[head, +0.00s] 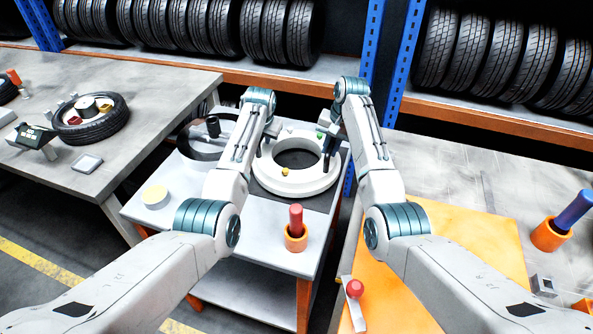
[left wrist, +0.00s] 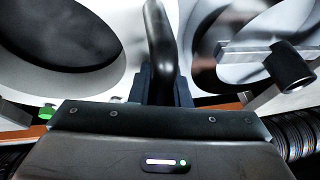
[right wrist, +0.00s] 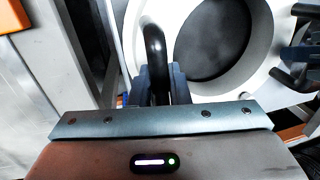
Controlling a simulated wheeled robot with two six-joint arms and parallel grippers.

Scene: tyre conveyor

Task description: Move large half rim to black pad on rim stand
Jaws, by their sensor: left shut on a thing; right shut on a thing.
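The large half rim (head: 312,183) is a thick white ring with black handles, lying flat over the black pad (head: 322,203) on the rim stand (head: 242,225). Whether it touches the pad or hangs just above it I cannot tell. My left gripper (head: 271,129) is shut on one handle (left wrist: 160,45), at the rim's far left side. My right gripper (head: 329,146) is shut on the other handle (right wrist: 154,45), at its right side. The rim's white body also shows in the right wrist view (right wrist: 262,35). My forearms hide parts of the stand.
A dark ring (head: 190,150) with an upright black handle lies on the stand's left part. A pale yellow disc (head: 155,195) and an orange holder with a red peg (head: 296,236) stand near its front. Worktables flank the stand; a tyre rack (head: 300,75) is behind.

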